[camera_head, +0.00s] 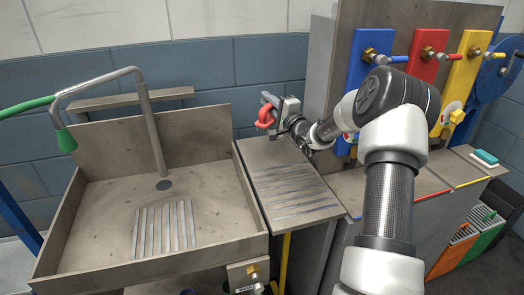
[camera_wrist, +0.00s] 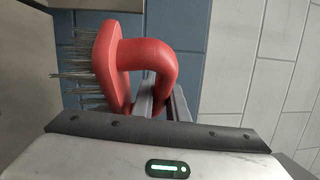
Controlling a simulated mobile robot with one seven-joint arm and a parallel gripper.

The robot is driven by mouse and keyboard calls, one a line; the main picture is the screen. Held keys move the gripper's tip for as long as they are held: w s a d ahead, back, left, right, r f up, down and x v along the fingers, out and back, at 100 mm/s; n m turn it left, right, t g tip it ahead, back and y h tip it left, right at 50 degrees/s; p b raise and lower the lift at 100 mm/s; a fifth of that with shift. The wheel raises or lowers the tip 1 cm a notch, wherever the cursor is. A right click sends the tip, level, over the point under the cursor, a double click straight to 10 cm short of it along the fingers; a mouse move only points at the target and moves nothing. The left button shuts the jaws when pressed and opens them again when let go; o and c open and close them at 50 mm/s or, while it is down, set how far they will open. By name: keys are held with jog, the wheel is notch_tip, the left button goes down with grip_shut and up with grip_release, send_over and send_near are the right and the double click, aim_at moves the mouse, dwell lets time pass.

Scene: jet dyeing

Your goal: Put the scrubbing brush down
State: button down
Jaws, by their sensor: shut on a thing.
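The red scrubbing brush (camera_head: 264,118) is held in my gripper (camera_head: 277,112), above the far end of the ribbed drainboard beside the sink. In the wrist view the brush (camera_wrist: 110,60) shows its red body, its looped red handle and pale bristles pointing left. My gripper (camera_wrist: 163,100) is shut on the looped handle in that view. The fingertips are partly hidden behind the handle. The brush appears apart from the drainboard (camera_head: 260,155), but the exact height is hard to tell.
A sink basin (camera_head: 100,215) with a slatted grate and a tall tap (camera_head: 150,125) stands left of the drainboard. Blue, red and yellow valve panels (camera_head: 425,70) stand to the right. A teal-and-white brush-like item (camera_head: 485,158) lies on the far right counter. The ribbed drainboard is clear.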

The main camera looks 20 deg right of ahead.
jog(key=shift+w+f, duration=0.15)
jog(key=shift+w, duration=0.2)
notch_tip(320, 180, down, 9)
jog(key=shift+f+b, duration=0.1)
jog(key=shift+b, duration=0.75)
jog(key=shift+f+b, duration=0.55)
jog(key=shift+b, duration=0.1)
jog(key=c, duration=1.7)
grip_release()
jog(key=shift+c, duration=0.2)
